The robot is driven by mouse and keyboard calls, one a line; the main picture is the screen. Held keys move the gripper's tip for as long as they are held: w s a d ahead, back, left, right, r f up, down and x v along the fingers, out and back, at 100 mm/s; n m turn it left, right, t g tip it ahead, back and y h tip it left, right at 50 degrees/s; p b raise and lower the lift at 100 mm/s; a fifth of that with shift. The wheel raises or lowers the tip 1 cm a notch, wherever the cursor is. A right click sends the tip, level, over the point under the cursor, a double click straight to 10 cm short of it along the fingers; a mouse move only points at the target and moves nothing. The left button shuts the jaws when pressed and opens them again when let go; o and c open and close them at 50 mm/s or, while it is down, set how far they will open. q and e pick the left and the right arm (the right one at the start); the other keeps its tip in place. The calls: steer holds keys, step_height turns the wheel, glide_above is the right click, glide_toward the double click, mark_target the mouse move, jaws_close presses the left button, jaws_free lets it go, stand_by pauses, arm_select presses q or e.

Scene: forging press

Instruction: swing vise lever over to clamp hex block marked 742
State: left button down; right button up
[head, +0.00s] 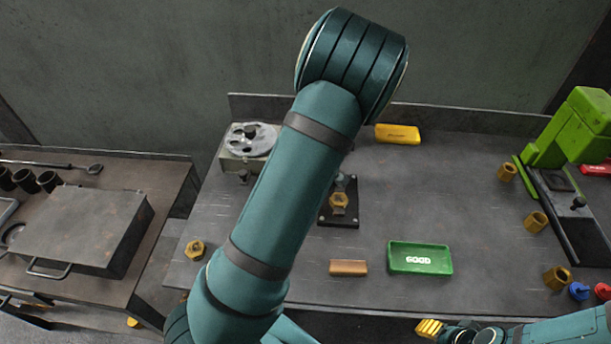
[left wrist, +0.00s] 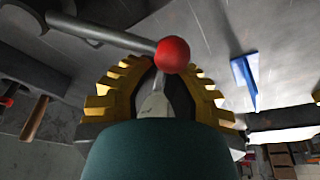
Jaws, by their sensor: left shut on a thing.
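In the left wrist view a lever with a grey rod and a red ball knob (left wrist: 173,55) reaches in from the upper left. My left gripper (left wrist: 162,70), with yellow ridged fingers, is shut on the lever at the knob. My left arm hides this gripper and the lever in the head view. A gold hex block (head: 339,201) sits on a small dark fixture (head: 345,220), just right of my arm; its marking is too small to read. My right gripper (head: 430,328) is at the bottom right, off the bench's front edge, its opening unclear.
A green GOOD tray (head: 420,270) and a brown bar (head: 348,268) lie near the front. A yellow tray (head: 397,134) is at the back. A green press (head: 575,130) and several brass pieces stand right. Another hex piece (head: 195,250) lies at left.

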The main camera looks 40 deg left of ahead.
arm_select(q)
steer(key=shift+w+d, duration=0.1)
steer(key=shift+d, duration=0.2)
steer(key=shift+r, duration=0.35)
steer(key=v, duration=1)
steer(key=shift+a, duration=0.15)
steer(key=shift+r, duration=0.65)
